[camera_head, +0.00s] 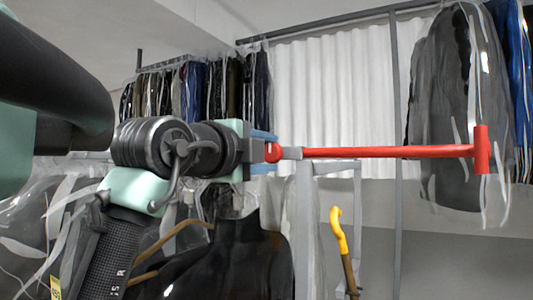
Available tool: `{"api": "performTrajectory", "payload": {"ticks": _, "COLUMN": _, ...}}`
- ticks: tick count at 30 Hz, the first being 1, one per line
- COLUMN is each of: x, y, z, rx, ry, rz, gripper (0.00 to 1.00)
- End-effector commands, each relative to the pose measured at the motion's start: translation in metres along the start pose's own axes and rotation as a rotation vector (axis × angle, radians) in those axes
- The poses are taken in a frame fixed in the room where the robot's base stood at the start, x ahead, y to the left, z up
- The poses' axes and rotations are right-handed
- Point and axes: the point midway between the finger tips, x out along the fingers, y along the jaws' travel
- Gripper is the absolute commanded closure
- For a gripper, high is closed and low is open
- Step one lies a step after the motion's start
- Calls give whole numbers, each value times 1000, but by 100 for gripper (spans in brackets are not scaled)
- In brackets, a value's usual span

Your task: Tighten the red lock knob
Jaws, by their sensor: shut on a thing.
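The red lock knob (274,153) is a small round red piece in the middle of the head camera view, next to a grey block (292,153). My gripper (268,152) reaches in from the left with blue fingers, one above and one below the knob. It is shut on the knob; the fingers hide part of it. A long red bar (390,152) runs right from the grey block, nearly level, and ends in an upright red crosspiece (481,150). The knob's thread and how tight it sits cannot be seen.
A grey upright frame (305,225) stands below the grey block. A yellow-handled stick (340,230) is to its right. A dark bagged garment (235,255) hangs below my gripper. Bagged clothes (450,100) hang at the right behind the bar's end, others along the back rail.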

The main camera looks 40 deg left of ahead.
Motion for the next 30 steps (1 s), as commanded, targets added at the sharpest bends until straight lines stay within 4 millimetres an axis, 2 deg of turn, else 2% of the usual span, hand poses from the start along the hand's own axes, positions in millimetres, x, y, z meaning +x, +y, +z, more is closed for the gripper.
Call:
{"api": "performTrajectory", "payload": {"ticks": 14, "x": 0, "y": -1, "z": 0, "rx": 14, "ry": -1, "rz": -3, "gripper": 100}}
{"api": "performTrajectory", "payload": {"ticks": 15, "x": 0, "y": -1, "z": 0, "rx": 14, "ry": -1, "rz": -3, "gripper": 46}}
{"api": "performTrajectory", "payload": {"ticks": 18, "x": 0, "y": -1, "z": 0, "rx": 13, "ry": -1, "rz": -2, "gripper": 28}}
{"api": "performTrajectory", "payload": {"ticks": 19, "x": 0, "y": -1, "z": 0, "rx": 13, "ry": -1, "rz": -2, "gripper": 25}}
{"api": "performTrajectory", "payload": {"ticks": 30, "x": 1, "y": 0, "z": -2, "rx": 12, "ry": 1, "rz": -1, "gripper": 25}}
